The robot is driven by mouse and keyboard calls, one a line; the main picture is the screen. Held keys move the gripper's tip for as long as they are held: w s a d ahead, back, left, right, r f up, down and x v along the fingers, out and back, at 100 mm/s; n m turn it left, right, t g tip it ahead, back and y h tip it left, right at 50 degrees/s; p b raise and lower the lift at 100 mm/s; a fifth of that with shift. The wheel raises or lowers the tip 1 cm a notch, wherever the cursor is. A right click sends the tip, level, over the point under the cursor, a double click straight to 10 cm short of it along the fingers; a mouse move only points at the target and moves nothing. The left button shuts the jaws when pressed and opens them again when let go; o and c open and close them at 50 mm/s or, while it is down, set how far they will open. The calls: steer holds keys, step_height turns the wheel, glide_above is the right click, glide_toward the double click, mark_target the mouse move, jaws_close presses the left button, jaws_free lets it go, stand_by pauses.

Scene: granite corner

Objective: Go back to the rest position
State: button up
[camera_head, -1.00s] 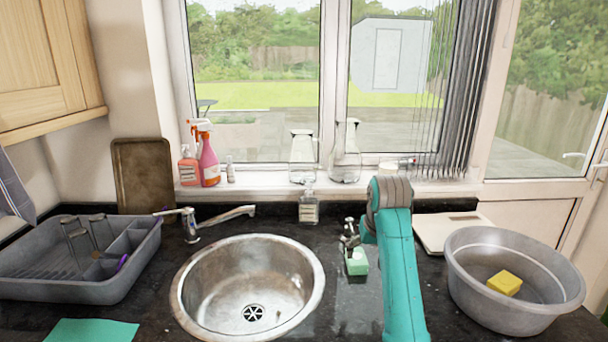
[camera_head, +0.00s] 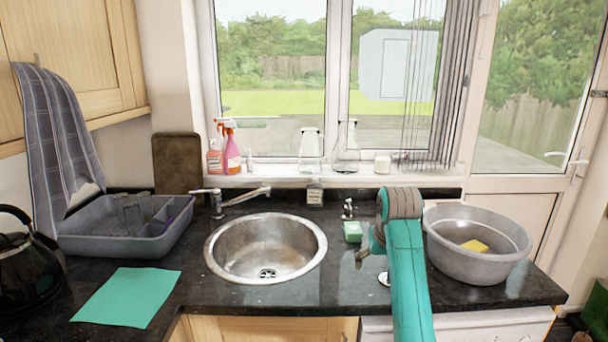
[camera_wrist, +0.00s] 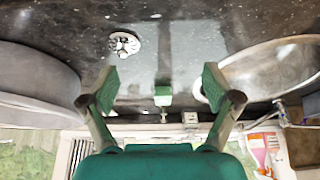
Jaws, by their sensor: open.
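My gripper (camera_head: 363,254) is partly hidden behind my teal arm in the head view, over the counter to the right of the sink. The wrist view shows both fingers of my gripper (camera_wrist: 160,80) spread wide, with nothing between them. A small green block (camera_head: 353,231) sits on the counter near the window wall, behind my gripper and apart from it. The block also shows in the wrist view (camera_wrist: 162,96), beyond the fingers.
The round metal sink (camera_head: 212,262) is left of my arm. A grey basin (camera_head: 455,262) holding a yellow sponge (camera_head: 474,245) is close on the right. A dish rack (camera_head: 120,246), a green cloth (camera_head: 127,296) and a black kettle (camera_head: 28,275) are at left.

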steer(key=shift+t, duration=0.6)
steer(key=s+f, duration=0.1)
steer(key=f, duration=0.3)
steer(key=s+f, duration=0.1)
steer(key=f, duration=0.3)
steer(key=s+f, duration=0.1)
steer(key=f, duration=0.3)
steer(key=shift+s+f, duration=0.25)
steer(key=shift+f, duration=0.05)
steer(key=s+f+t, duration=0.4)
steer(key=s+f, duration=1.8)
steer(key=s, duration=0.1)
steer(key=s+r+t, duration=0.3)
steer(key=s, duration=1.8)
steer(key=s+r+t, duration=0.2)
steer(key=s+r, duration=1.3)
steer(key=shift+s, duration=0.35)
